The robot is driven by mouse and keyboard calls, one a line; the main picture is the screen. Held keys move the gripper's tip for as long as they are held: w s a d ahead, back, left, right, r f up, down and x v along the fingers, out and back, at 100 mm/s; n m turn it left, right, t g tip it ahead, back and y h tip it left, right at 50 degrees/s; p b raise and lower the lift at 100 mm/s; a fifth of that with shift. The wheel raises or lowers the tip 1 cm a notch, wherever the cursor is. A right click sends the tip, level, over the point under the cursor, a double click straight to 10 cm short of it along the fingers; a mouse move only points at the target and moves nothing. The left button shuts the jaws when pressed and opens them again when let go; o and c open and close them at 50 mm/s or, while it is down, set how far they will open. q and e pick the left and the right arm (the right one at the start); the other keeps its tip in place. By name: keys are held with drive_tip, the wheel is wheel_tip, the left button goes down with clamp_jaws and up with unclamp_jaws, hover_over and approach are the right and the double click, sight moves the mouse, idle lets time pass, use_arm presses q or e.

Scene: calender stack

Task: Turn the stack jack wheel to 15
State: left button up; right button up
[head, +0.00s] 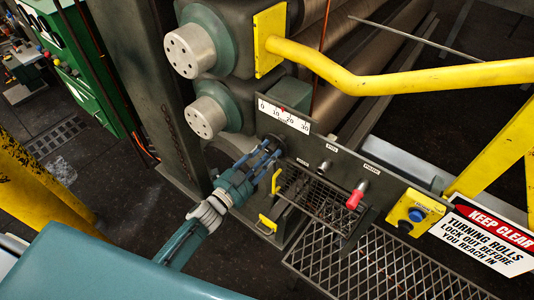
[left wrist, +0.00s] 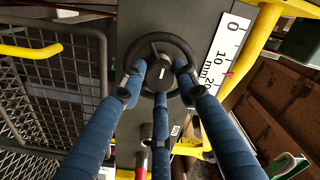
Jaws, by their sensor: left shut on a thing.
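The stack jack wheel is a dark round handwheel with a spoked hub (left wrist: 158,44) in the left wrist view; in the head view my fingers mostly hide it. My left gripper (head: 266,154) is at the wheel, its blue fingers (left wrist: 160,85) closed in around the hub and rim. The white scale (head: 284,114) above the wheel is marked 0, 10, 20, 30; it also shows in the left wrist view (left wrist: 222,50), with mm. A small red pointer (left wrist: 228,74) stands between 10 and 20, about midway. My right gripper is not in view.
A red-handled lever (head: 356,195) and a yellow button box (head: 413,213) sit right of the wheel. A yellow handle (head: 267,222) and mesh guard (head: 315,197) are below. Yellow rail (head: 400,82) crosses above; rolls (head: 193,50) are behind.

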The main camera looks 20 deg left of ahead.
use_arm(q)
drive_tip(key=shift+a+n, duration=0.2)
drive_tip(key=shift+n, duration=0.1)
drive_tip(key=o, duration=1.2)
drive_tip(key=shift+w+a+f, duration=0.1)
drive_tip(key=shift+f, duration=0.05)
drive_tip(key=shift+s, duration=0.6)
drive_tip(key=v, duration=1.1)
drive_tip(key=shift+w+a, duration=0.1)
drive_tip(key=shift+a, duration=0.05)
